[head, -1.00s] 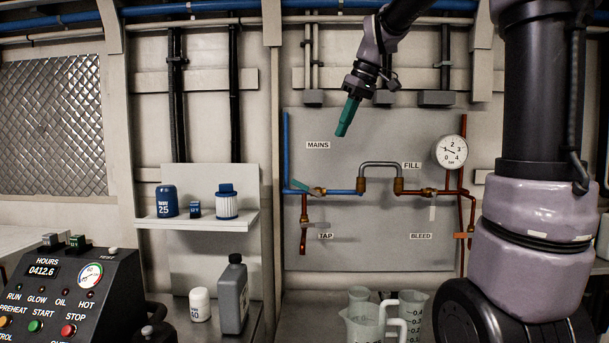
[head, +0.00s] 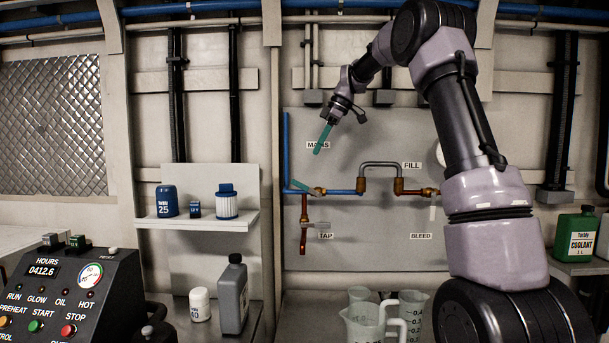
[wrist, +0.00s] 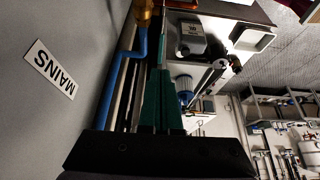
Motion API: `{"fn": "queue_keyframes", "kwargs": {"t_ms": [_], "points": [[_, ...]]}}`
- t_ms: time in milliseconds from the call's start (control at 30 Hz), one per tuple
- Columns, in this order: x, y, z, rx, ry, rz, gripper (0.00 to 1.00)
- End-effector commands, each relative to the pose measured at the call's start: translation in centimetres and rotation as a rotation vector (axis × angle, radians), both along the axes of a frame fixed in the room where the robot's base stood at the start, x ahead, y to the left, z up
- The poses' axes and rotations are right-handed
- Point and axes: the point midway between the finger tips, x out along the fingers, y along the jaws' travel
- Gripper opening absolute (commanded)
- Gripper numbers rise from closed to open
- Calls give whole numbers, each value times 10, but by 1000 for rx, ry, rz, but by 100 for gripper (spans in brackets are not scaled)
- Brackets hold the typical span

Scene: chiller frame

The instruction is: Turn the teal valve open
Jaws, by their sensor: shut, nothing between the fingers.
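The teal valve lever (head: 301,186) sits on the blue pipe at the left of the grey panel, below the MAINS label. It slants down to the right toward a brass body (head: 318,191). My gripper (head: 318,150) has teal fingers, which are shut and empty. In the head view it is above and slightly right of the lever, apart from it, with the fingers pointing down and slightly left over the MAINS label. The fingers also show in the wrist view (wrist: 160,74). I cannot make out the lever for certain in the wrist view.
A grey bridging hose (head: 380,164) arches right of the valve, and a copper tap branch (head: 303,235) hangs below. The shelf (head: 200,222) with a can and filter juts out at left. Jugs (head: 365,322) stand below. My arm hides most of the gauge.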

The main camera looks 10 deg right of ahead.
Motion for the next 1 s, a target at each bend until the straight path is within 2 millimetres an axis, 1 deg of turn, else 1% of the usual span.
{"fn": "queue_keyframes", "kwargs": {"t_ms": [33, 200, 400, 500, 600, 1000], "points": [[0, 6, -11, 0, 4, 2, 0], [3, 23, -44, 0, 5, 2, 0], [7, 36, -72, -1, 2, -1, 0], [8, 41, -80, -1, 2, -1, 0], [8, 43, -84, -1, 2, -1, 0], [8, 43, -85, -2, 1, -2, 0]]}}
